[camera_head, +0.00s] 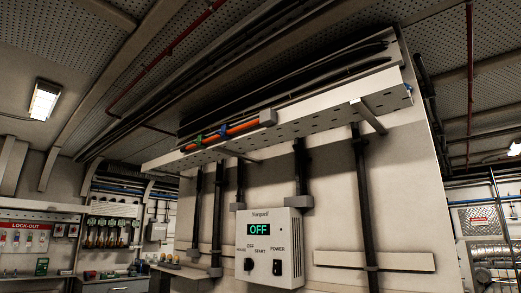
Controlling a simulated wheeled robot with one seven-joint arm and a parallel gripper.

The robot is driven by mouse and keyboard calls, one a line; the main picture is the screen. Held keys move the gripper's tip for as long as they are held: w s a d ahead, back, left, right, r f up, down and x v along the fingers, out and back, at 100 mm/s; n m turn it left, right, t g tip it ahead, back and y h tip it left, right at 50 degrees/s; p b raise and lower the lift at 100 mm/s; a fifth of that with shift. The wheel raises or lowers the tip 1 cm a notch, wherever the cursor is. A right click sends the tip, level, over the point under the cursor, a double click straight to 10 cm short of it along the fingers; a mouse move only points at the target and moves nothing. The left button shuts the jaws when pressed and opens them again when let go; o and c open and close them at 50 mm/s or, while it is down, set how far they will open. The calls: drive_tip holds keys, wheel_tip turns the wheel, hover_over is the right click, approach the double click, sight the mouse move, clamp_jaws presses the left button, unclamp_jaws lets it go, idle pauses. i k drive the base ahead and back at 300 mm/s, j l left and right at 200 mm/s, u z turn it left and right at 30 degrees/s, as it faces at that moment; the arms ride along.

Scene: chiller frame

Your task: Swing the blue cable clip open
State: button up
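A small blue clip (223,130) sits on the orange cable (242,127) in the overhead perforated tray (290,118). It is too small to tell whether it is open or shut. A green clip (198,139) is to its left on the same cable. Another small blue piece (408,88) shows at the tray's right end; I cannot tell what it is. My gripper is not in view.
A white control box (269,246) reading OFF hangs on the wall panel below the tray. Black vertical conduits (362,200) and a bracket arm (369,116) stand near the tray. A lock-out board (35,236) is at far left.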

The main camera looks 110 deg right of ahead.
sight(224, 127)
drive_tip(key=z, duration=2.25)
